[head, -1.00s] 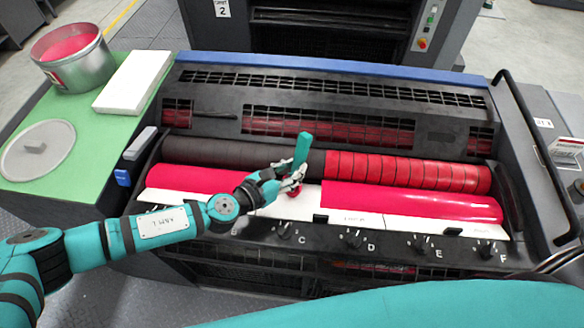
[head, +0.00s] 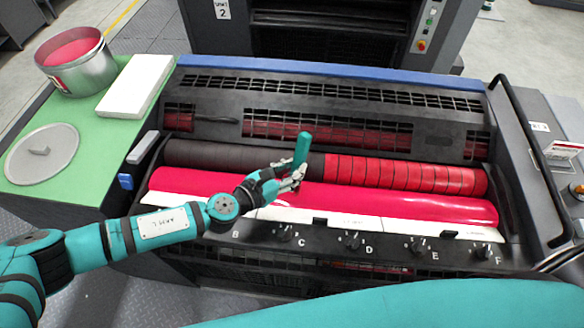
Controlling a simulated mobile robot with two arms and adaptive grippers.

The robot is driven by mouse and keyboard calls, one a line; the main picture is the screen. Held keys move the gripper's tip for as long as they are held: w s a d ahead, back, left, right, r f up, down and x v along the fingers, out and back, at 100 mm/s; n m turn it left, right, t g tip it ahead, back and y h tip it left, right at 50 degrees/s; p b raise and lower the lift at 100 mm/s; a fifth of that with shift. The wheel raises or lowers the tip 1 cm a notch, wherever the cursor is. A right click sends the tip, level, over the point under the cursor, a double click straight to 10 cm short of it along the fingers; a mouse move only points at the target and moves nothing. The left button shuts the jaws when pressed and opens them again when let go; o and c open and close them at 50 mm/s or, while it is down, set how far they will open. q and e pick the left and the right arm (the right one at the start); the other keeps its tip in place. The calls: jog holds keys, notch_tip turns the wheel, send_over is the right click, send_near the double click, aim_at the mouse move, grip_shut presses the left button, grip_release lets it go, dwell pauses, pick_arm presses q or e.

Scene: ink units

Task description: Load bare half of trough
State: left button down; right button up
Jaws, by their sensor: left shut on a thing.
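My left gripper (head: 288,180) is shut on a teal-handled tool (head: 303,148), held upright over the middle of the trough. The tool's lower end is hidden behind my fingers. The trough holds a band of glossy red ink (head: 400,200) that runs along both halves, with a pale bare strip (head: 375,222) along its front edge. The part of the band behind my gripper is covered. Above it, the roller is dark and bare on its left half (head: 215,153) and red on its right half (head: 410,172).
An open can of red ink (head: 85,72), a white block (head: 135,84) and a round grey lid (head: 40,154) rest on a green mat (head: 95,180) at left. Lettered knobs (head: 352,241) line the machine's front. A black rail (head: 530,150) rises at right.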

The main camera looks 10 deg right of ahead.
aim_at(302, 143)
pick_arm(q)
jog(key=shift+r, duration=4.25)
